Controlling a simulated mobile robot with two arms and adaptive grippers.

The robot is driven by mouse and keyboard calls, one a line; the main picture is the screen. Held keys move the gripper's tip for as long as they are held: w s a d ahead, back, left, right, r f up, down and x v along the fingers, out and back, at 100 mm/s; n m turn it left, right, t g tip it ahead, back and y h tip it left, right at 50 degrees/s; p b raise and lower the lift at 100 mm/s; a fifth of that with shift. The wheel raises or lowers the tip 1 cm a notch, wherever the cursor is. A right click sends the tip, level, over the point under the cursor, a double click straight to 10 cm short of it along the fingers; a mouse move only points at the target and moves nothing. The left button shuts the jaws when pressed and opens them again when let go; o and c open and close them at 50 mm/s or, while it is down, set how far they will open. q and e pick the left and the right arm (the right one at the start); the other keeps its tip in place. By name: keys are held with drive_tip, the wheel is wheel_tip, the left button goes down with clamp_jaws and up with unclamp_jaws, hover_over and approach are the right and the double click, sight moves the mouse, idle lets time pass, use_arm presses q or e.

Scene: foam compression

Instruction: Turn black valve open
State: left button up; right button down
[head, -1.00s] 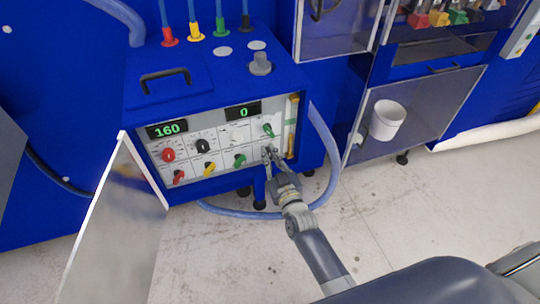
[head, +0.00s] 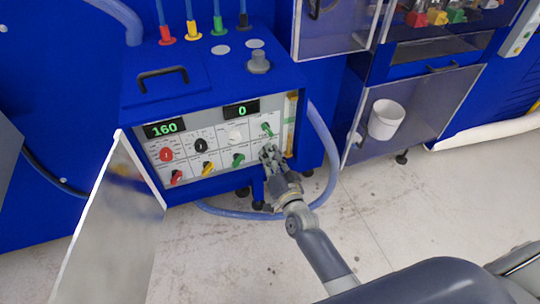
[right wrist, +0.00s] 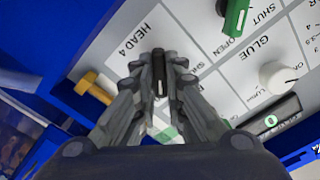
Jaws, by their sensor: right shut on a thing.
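The black valve (right wrist: 160,72) is a narrow black handle with a pale stripe on the white panel, beside the label HEAD 4. In the right wrist view it stands between the fingertips of my right gripper (right wrist: 160,85), which is shut on it. My left gripper is not in view.
A yellow fitting (right wrist: 95,88) is close by. An open door (head: 110,225) hangs at left. The floor in front is clear.

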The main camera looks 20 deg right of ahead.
drive_tip(key=shift+m, duration=0.6)
drive_tip(key=c, duration=1.7)
unclamp_jaws()
drive_tip(key=shift+o, duration=0.2)
drive_tip(key=shift+s, duration=0.1)
drive_tip(key=s, duration=1.1)
drive_tip(key=shift+s+d, duration=0.25)
drive_tip(key=shift+s, duration=0.15)
